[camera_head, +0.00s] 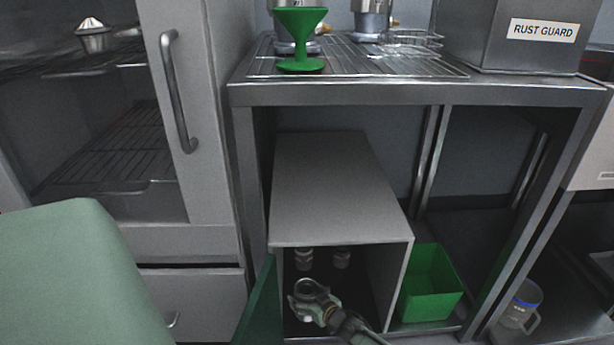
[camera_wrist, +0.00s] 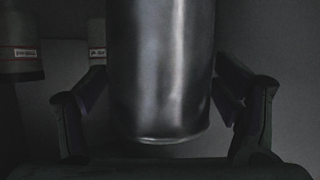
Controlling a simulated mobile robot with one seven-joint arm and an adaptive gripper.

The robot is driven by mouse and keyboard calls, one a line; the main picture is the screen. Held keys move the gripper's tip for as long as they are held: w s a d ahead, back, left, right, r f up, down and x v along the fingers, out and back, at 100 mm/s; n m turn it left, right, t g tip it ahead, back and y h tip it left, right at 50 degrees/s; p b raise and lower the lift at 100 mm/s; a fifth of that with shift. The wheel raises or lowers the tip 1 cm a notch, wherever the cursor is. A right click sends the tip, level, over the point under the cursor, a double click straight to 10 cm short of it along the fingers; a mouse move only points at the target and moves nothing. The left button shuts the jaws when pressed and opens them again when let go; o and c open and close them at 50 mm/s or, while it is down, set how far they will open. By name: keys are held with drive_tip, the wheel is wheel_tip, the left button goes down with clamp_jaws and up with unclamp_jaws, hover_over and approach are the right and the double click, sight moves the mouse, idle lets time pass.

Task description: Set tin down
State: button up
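A shiny dark metal tin (camera_wrist: 160,75) fills the middle of the wrist view, upright. The fingers of my gripper (camera_wrist: 160,88) flank it, their tips meeting its left and right sides; I take it as gripped. In the head view my gripper (camera_head: 312,298) is inside the open front of the grey box cabinet (camera_head: 335,190), low and toward the left. There the held tin is hard to make out. Whether its base touches the cabinet floor cannot be told.
Two labelled tins stand farther back in the cabinet, one at left (camera_wrist: 20,50), one nearer the middle (camera_wrist: 97,42). The green door (camera_head: 260,310) stands open at left. A green bin (camera_head: 430,285) is right of the cabinet, a clear jug (camera_head: 519,308) farther right.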

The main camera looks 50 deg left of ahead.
drive_tip(key=shift+o, duration=0.2)
drive_tip(key=shift+r, duration=0.25)
drive_tip(key=p+v, duration=0.4)
drive_tip(key=v, duration=0.8)
